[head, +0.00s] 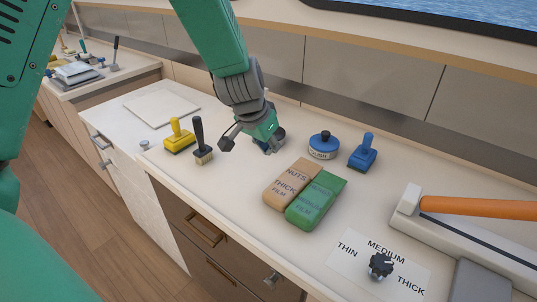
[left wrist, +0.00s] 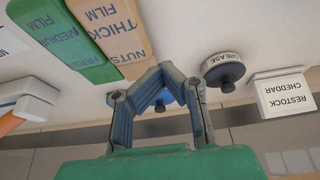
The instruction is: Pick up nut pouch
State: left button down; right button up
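The nut pouch is a tan packet (head: 287,184) marked NUTS THICK FILM, lying on the counter in the head view. It also shows at the top of the left wrist view (left wrist: 112,35). A green pouch (head: 316,201) marked MEDIUM FILM lies against its right side; the wrist view shows it too (left wrist: 65,38). My left gripper (head: 248,143) is above the counter, behind and left of the nut pouch and apart from it. My right gripper is in neither view.
A blue polish tin (head: 323,147) and blue-handled tool (head: 363,153) stand behind the pouches. A yellow tool (head: 179,138) and black-handled brush (head: 201,143) stand left. An orange-handled device (head: 475,207) and black knob (head: 381,265) are right. Counter before the pouches is clear.

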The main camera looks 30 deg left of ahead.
pick_arm(q)
jog(key=shift+c, duration=2.3)
grip_release()
jog(key=shift+r, duration=0.15)
